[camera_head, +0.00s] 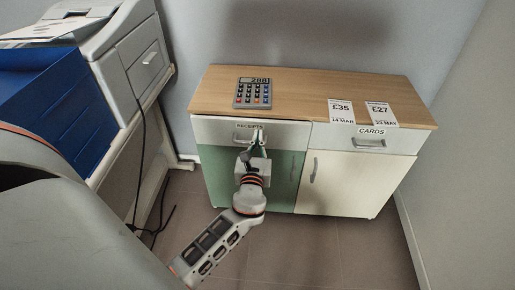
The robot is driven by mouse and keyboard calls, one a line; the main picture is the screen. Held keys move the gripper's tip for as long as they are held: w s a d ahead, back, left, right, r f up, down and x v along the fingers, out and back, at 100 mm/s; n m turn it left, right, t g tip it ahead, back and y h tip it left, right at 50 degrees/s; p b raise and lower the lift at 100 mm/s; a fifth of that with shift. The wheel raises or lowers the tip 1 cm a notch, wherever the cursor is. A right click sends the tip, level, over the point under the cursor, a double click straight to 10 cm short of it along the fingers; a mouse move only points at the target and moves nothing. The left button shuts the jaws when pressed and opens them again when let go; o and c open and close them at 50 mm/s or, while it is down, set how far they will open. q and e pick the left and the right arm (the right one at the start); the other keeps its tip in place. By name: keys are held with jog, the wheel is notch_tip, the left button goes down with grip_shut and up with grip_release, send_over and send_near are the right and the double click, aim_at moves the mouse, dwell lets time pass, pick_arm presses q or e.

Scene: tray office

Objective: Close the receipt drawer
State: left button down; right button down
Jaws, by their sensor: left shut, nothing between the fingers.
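The receipt drawer (215,131) is the grey drawer front at the top left of the cabinet, above a green door. It looks flush or nearly flush with the cabinet; a small gap cannot be ruled out from this angle. Whether the fingertips touch the drawer front cannot be told. My right gripper is not in view.
The wooden cabinet top (300,90) carries a calculator (253,93) and two paper receipts (341,111). Right of the receipt drawer is the cards drawer (405,144), above a cream door (340,185). A printer (135,60) and blue trays (50,110) stand at left. Black cables hang to the floor.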

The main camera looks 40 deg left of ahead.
aim_at(259, 123)
pick_arm(q)
jog(key=x, duration=0.3)
jog(key=shift+w+a+f, duration=0.1)
jog(key=shift+w+a, duration=0.05)
jog(key=shift+w, duration=0.15)
jog(key=shift+w+a, duration=0.2)
jog(key=shift+w, duration=0.15)
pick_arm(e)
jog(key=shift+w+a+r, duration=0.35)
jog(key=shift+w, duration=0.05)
pick_arm(q)
jog(key=shift+r+x, duration=0.2)
jog(key=shift+x, duration=0.95)
jog(key=shift+a+r, duration=0.1)
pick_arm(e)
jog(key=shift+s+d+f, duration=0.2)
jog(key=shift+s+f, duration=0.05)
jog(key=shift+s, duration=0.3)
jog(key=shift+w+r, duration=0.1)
